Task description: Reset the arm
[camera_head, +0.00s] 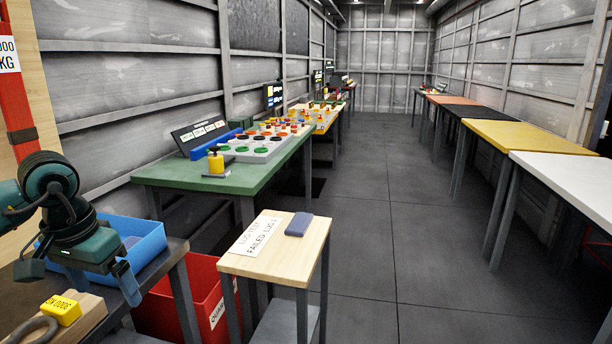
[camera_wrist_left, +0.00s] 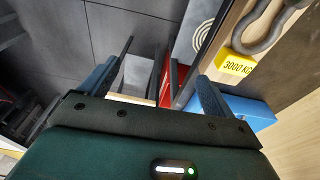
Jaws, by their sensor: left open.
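My left arm comes in from the left in the head view, dark green, with its wrist bent over the near dark bench. My left gripper (camera_head: 80,280) is open and empty. It hangs over the bench, in front of the blue bin (camera_head: 150,243) and beside the yellow block (camera_head: 62,311). In the left wrist view the two blue-grey fingers of the gripper (camera_wrist_left: 152,88) stand wide apart with nothing between them. My right arm and gripper are not in view.
A grey shackle (camera_wrist_left: 268,25) lies by the yellow block on a wooden board. A red bin (camera_head: 165,308) stands below. A small wooden table (camera_head: 268,268) holds a label and a blue-grey block. A green table (camera_head: 262,180) stands behind; the aisle floor (camera_head: 400,235) is clear.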

